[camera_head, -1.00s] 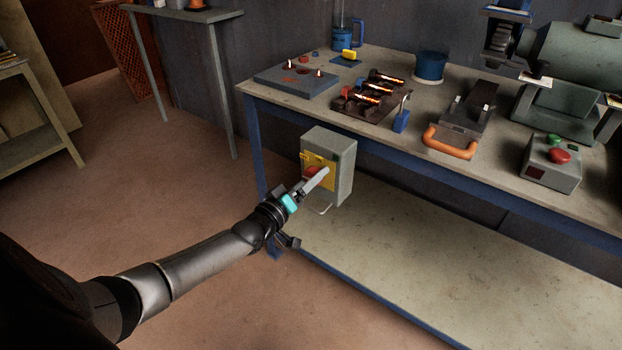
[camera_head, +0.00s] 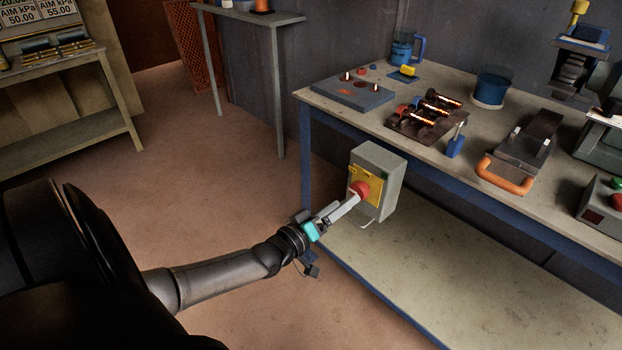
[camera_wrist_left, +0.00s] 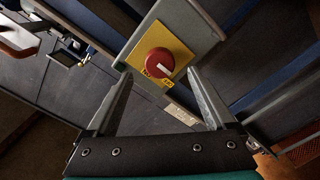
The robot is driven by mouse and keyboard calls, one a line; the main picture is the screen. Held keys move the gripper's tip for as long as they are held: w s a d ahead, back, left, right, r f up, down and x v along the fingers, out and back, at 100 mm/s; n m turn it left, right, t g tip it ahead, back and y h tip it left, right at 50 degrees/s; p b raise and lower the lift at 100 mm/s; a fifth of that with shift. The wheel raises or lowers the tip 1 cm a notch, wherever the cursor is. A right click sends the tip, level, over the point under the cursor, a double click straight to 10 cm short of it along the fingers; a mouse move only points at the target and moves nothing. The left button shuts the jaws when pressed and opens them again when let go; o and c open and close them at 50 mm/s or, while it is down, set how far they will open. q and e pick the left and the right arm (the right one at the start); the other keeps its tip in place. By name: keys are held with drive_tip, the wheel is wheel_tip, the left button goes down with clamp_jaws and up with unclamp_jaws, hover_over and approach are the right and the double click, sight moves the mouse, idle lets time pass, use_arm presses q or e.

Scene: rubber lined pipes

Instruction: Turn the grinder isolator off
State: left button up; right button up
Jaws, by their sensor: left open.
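The grinder isolator (camera_head: 385,172) is a grey box under the front edge of the bench, with a yellow plate and a red rotary knob (camera_head: 361,189). In the left wrist view the red knob (camera_wrist_left: 160,62) sits on the yellow plate (camera_wrist_left: 178,47), with a pale mark on the knob and small labels beside it. My left gripper (camera_head: 346,206) is in front of the isolator. In the left wrist view its two fingers (camera_wrist_left: 158,95) are spread apart, with the knob beyond and between their tips, apparently not touched. My right gripper is not in view.
The workbench (camera_head: 470,151) carries a grey box with pegs (camera_head: 352,95), a rack with glowing bars (camera_head: 428,116), an orange-handled device (camera_head: 507,172) and a blue pot (camera_head: 491,89). A lower shelf (camera_head: 440,270) lies below the isolator. Open floor (camera_head: 215,165) is to the left.

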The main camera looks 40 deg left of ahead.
use_arm(q)
drive_tip(key=s+p, duration=0.2)
drive_tip(key=s, duration=0.7)
drive_tip(key=shift+a, duration=0.35)
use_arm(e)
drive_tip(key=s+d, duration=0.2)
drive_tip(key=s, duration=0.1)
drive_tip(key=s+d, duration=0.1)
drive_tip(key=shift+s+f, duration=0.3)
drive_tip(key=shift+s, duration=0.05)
